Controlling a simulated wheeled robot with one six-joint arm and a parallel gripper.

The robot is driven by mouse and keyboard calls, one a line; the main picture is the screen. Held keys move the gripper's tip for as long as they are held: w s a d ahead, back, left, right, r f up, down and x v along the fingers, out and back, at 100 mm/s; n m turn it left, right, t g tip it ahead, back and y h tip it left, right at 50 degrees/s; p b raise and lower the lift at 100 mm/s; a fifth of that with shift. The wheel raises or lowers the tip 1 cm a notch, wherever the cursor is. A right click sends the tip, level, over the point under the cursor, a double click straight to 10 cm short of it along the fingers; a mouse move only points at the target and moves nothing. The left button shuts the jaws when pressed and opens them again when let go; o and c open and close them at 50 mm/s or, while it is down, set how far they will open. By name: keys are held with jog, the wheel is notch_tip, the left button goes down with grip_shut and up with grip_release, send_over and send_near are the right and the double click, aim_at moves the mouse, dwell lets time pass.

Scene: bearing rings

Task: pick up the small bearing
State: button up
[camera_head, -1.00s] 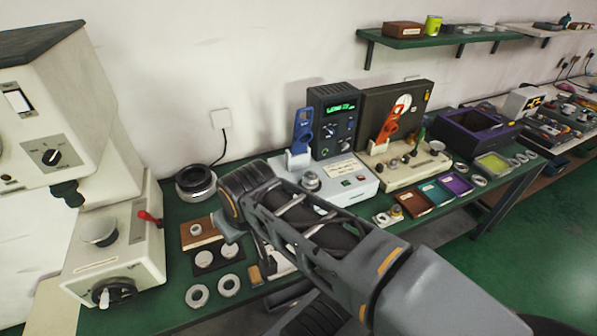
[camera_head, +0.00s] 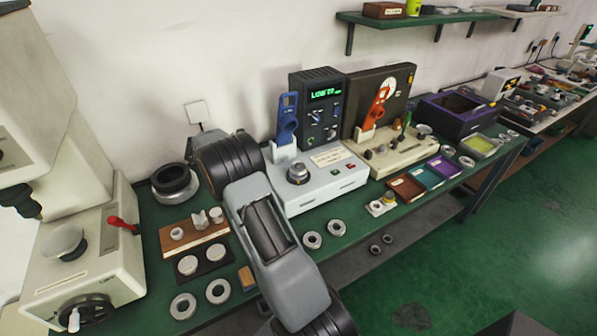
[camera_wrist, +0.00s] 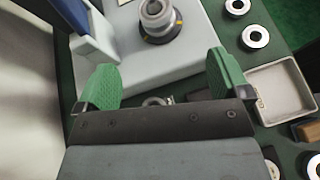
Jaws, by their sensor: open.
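My gripper (camera_wrist: 160,84) is open in the wrist view, with green pads apart and nothing held. A small metal ring (camera_wrist: 157,101) shows low between the jaws, mostly hidden by my gripper's body; I cannot tell how far below it lies. In the head view my arm hides the gripper. A small ring (camera_head: 177,233) sits on the wooden block (camera_head: 203,236), beside small metal cylinders. Two rings (camera_head: 312,240) (camera_head: 336,228) lie on the green table at the front of the pale instrument (camera_head: 325,185). I cannot tell for sure which is the small bearing.
The pale instrument carries a round metal part, also in the wrist view (camera_wrist: 158,18). A blue-handled stand (camera_head: 287,125) rises behind it. Two larger rings (camera_head: 183,306) (camera_head: 218,291) lie front left. A shallow tray (camera_wrist: 280,92) is right of my gripper.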

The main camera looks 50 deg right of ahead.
jog(key=p, duration=0.1)
send_near(295, 166)
jog(key=shift+s+d+f+n+g+h, duration=0.15)
jog(key=shift+s+d+f, duration=0.25)
jog(key=shift+d, duration=0.15)
jog(key=shift+s+d+f+n+g+h, duration=0.15)
jog(key=shift+s+d+f, duration=0.1)
jog(key=shift+d+f, duration=0.25)
jog(key=shift+p+x, duration=1.25)
jog(key=shift+x, duration=2.15)
jog(key=shift+w, duration=0.1)
jog(key=c, duration=1.1)
